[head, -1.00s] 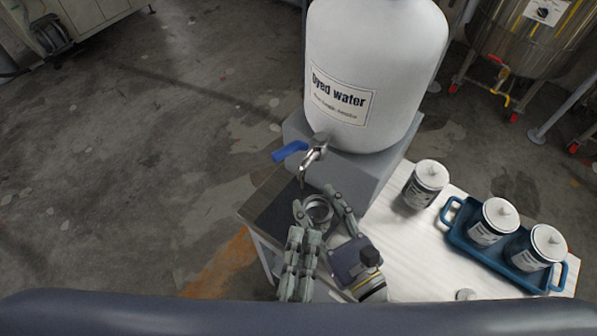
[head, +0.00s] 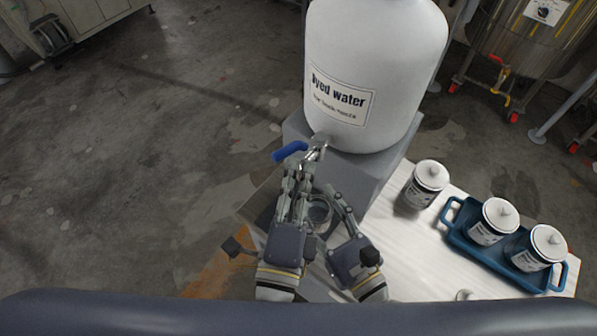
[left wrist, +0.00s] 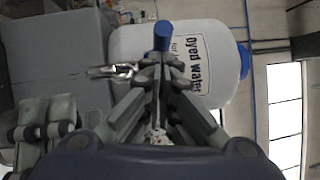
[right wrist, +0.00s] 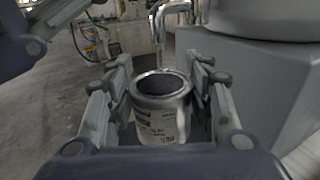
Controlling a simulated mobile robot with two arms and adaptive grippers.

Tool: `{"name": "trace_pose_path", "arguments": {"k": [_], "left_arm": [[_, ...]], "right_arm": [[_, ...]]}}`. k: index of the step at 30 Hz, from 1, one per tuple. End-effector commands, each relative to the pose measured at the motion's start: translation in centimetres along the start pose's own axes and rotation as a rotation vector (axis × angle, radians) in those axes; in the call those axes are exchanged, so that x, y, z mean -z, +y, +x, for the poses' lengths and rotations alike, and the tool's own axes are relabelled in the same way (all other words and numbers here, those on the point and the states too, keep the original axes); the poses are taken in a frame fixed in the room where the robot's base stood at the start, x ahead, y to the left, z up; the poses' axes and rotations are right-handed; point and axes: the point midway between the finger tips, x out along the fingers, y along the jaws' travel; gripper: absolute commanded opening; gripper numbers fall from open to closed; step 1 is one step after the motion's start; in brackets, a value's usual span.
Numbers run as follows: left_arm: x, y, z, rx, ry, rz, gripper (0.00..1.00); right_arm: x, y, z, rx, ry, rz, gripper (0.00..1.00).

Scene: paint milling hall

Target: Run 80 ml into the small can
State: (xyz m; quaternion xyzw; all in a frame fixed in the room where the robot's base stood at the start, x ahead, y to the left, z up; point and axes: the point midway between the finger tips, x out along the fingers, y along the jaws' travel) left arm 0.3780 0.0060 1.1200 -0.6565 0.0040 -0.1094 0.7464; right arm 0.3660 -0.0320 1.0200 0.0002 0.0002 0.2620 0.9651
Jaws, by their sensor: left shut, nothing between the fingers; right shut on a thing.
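A white drum (head: 375,70) labelled "Dyed water" stands on a grey block. Its metal tap (head: 321,141) has a blue lever (head: 290,151), which points left in the head view. My left gripper (head: 304,158) is shut and empty, close to the lever and tap; I cannot tell whether it touches. In the left wrist view the lever (left wrist: 163,36) stands just beyond its fingertips. My right gripper (right wrist: 160,88) is shut on the small open can (right wrist: 160,118), upright with a dark inside. The tap's spout (right wrist: 172,12) is above and behind the can.
A lidded can (head: 427,184) stands on the white table (head: 400,250). A blue tray (head: 459,233) with two lidded cans (head: 493,222) (head: 536,248) is to its right. The grey block (head: 364,172) is beside my right gripper. Open floor lies to the left.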

Motion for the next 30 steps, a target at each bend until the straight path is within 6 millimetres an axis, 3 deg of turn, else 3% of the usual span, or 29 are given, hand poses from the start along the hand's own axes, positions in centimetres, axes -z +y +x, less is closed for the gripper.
{"name": "trace_pose_path", "arguments": {"k": [30], "left_arm": [[-1.7,0.4,0.6,0.025,0.172,-0.019,0.0]], "right_arm": [[-0.1,0.0,0.0,0.0,-0.001,0.0,0.24]]}}
